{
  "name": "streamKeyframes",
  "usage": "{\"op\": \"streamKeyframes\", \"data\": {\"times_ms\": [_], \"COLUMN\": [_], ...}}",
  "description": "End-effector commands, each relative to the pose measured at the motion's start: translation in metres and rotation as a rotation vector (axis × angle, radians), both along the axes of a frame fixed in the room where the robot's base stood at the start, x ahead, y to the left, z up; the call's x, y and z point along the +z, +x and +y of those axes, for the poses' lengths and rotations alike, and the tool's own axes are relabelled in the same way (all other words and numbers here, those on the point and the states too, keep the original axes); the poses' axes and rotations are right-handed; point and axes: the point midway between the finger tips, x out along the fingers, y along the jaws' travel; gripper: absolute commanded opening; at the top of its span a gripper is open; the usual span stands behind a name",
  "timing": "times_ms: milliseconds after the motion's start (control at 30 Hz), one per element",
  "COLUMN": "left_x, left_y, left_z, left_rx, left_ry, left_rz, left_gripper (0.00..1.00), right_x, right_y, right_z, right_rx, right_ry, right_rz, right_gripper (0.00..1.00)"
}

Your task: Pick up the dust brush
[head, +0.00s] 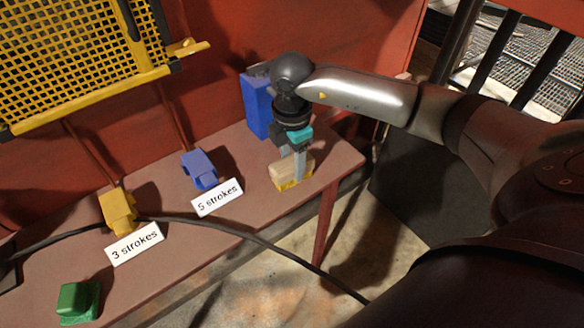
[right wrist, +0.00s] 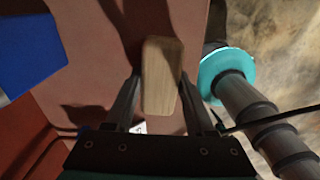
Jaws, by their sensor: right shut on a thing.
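The dust brush (head: 290,177) has a pale wooden block and a yellow lower edge. It is at the right end of the reddish bench (head: 255,212). In the right wrist view its wooden block (right wrist: 161,75) lies between the two fingers. My right gripper (head: 294,166) reaches down from above and is shut on the brush; it also shows in the right wrist view (right wrist: 161,100). The fingers cover part of the block. I cannot tell whether the brush touches the bench. My left gripper is not in view.
A tall blue box (head: 256,106) stands behind the gripper. A blue device (head: 200,170) has a "5 strokes" sign (head: 217,197); a yellow one (head: 118,208) has a "3 strokes" sign (head: 134,243). A green block (head: 78,303) sits front left. A black cable (head: 245,237) crosses the bench.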

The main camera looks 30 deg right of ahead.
Motion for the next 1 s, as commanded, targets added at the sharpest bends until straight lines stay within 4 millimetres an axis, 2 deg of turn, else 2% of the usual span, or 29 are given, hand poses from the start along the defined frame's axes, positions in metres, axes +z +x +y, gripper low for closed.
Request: {"op": "streamKeyframes", "data": {"times_ms": [267,467,567,733,1000], "left_x": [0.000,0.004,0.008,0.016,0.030], "left_y": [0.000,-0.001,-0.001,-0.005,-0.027], "left_z": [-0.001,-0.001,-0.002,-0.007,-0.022], "left_rx": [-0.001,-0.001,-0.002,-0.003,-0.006], "left_ry": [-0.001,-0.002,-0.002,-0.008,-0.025], "left_rz": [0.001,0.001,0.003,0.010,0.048], "left_gripper": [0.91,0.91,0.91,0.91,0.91], "right_x": [0.001,0.015,0.029,0.065,0.141], "right_y": [0.000,0.001,0.001,0.001,0.001], "right_z": [0.000,0.000,0.000,0.000,0.000], "right_rx": [0.000,0.000,0.000,0.000,0.000], "right_ry": [0.000,0.001,0.001,0.001,0.001], "right_rz": [-0.001,-0.004,-0.005,-0.006,-0.007], "right_gripper": [0.00,0.00,0.00,0.00,0.00]}}
